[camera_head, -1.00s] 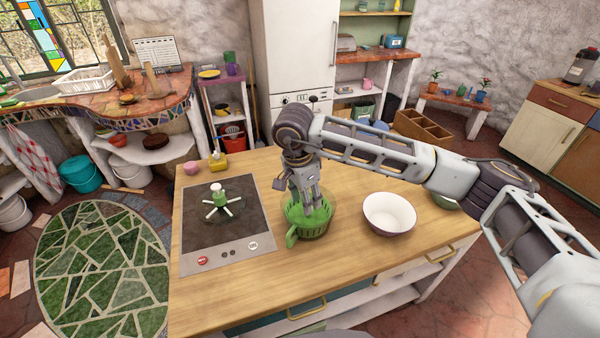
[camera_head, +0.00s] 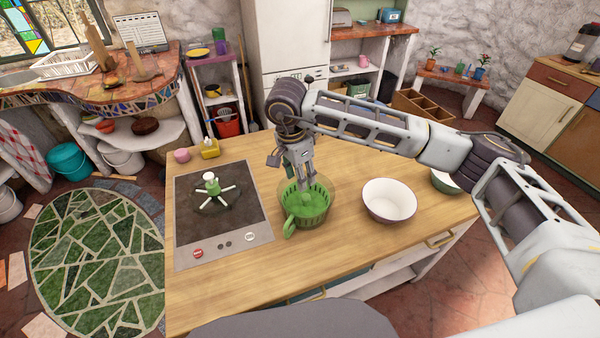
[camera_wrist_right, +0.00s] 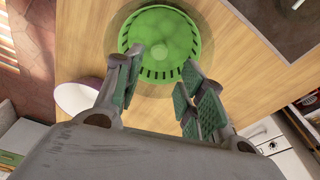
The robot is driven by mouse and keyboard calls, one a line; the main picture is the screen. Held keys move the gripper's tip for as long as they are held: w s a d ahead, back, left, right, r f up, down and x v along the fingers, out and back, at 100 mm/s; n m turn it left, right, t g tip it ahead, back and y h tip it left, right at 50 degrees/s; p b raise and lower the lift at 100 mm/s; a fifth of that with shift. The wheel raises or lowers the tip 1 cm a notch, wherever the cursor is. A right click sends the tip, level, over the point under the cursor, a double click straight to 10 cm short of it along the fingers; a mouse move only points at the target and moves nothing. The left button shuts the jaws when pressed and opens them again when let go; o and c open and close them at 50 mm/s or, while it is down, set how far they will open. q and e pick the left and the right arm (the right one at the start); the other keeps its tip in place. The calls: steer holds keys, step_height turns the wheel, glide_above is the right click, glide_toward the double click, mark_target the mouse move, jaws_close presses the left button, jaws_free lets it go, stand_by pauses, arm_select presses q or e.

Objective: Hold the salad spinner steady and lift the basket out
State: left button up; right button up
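The basket holds a rounded green mass. My right gripper (camera_head: 304,184) is over the basket, fingers pointing down near its rim. In the right wrist view the fingers (camera_wrist_right: 160,68) are apart with nothing between them, and the basket (camera_wrist_right: 185,72) lies beyond the tips. Whether a fingertip touches the rim I cannot tell. My left gripper is not in view.
A white bowl (camera_head: 389,202) stands right of the spinner, and another bowl (camera_head: 444,183) sits farther right, partly hidden by my arm. A dark hob (camera_head: 232,228) lies left, bearing a green-knobbed piece with white spokes (camera_head: 213,189). The counter front (camera_head: 240,285) is clear.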

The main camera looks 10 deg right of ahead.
mark_target(305, 196)
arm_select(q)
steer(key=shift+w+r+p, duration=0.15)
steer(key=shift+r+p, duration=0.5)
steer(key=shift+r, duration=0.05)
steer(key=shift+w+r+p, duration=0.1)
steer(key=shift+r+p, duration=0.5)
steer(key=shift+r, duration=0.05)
arm_select(e)
steer(key=shift+w+d+f, duration=0.15)
steer(key=shift+d+f, duration=0.15)
steer(key=shift+f, duration=1.95)
steer(key=shift+w+d+f, duration=0.1)
steer(key=shift+d+f, duration=0.2)
steer(key=shift+f, duration=1.9)
steer(key=shift+w+d+f, duration=0.15)
steer(key=shift+d+f, duration=0.15)
steer(key=shift+f, duration=1.95)
steer(key=shift+c, duration=0.4)
steer(key=c, duration=0.7)
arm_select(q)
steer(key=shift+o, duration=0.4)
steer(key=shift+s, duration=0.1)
arm_select(e)
jaws_close()
